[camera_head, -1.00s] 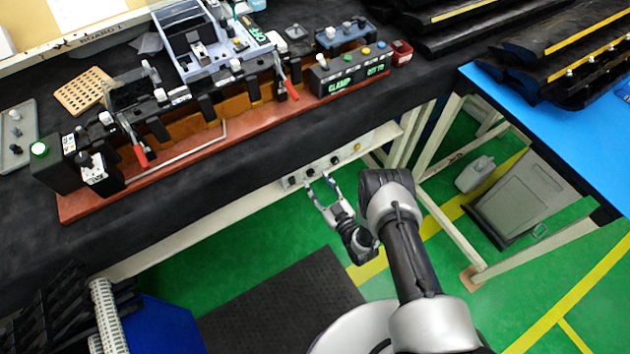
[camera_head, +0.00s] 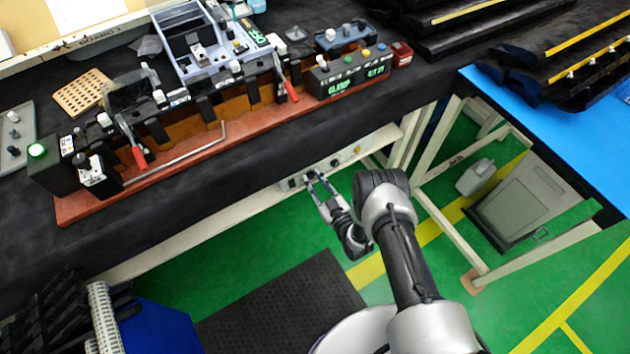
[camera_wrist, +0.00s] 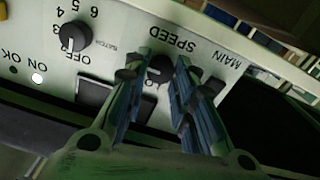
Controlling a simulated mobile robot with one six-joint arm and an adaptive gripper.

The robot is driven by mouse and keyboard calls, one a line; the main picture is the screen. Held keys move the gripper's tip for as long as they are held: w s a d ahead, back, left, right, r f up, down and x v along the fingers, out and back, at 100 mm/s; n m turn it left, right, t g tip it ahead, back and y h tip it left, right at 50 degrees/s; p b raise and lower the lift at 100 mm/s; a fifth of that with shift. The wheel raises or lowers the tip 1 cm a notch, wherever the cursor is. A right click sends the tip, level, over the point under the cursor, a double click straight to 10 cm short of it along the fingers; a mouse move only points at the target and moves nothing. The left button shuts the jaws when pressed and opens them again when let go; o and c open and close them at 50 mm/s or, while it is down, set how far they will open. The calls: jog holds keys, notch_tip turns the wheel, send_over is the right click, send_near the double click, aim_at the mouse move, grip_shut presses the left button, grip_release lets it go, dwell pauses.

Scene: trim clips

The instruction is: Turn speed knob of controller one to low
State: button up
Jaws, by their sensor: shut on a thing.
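The controller panel (camera_wrist: 110,30) is a pale box under the bench front; it also shows in the head view (camera_head: 345,158). In the wrist view it appears upside down, with labels SPEED and MAIN. The black speed knob (camera_wrist: 160,68) sits below the SPEED label, between the fingertips of my gripper (camera_wrist: 158,75). My gripper is shut on this knob, one finger on each side. In the head view my gripper (camera_head: 314,180) reaches up to the panel face. The fingers partly cover the knob's surroundings, and its pointer setting cannot be read.
Another black knob (camera_wrist: 75,36) with numbers and OFF is left of the speed knob. A lit white lamp (camera_wrist: 37,79) is near ON. The bench edge overhangs the panel.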

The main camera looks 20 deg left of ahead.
grip_shut()
jog(key=shift+n, duration=0.4)
jog(key=n, duration=0.3)
jog(key=shift+n, duration=0.4)
jog(key=n, duration=0.4)
jog(key=shift+f, duration=0.1)
jog(key=n, duration=0.9)
jog(key=shift+f+p, duration=0.1)
jog(key=shift+p, duration=0.2)
jog(key=shift+n, duration=0.4)
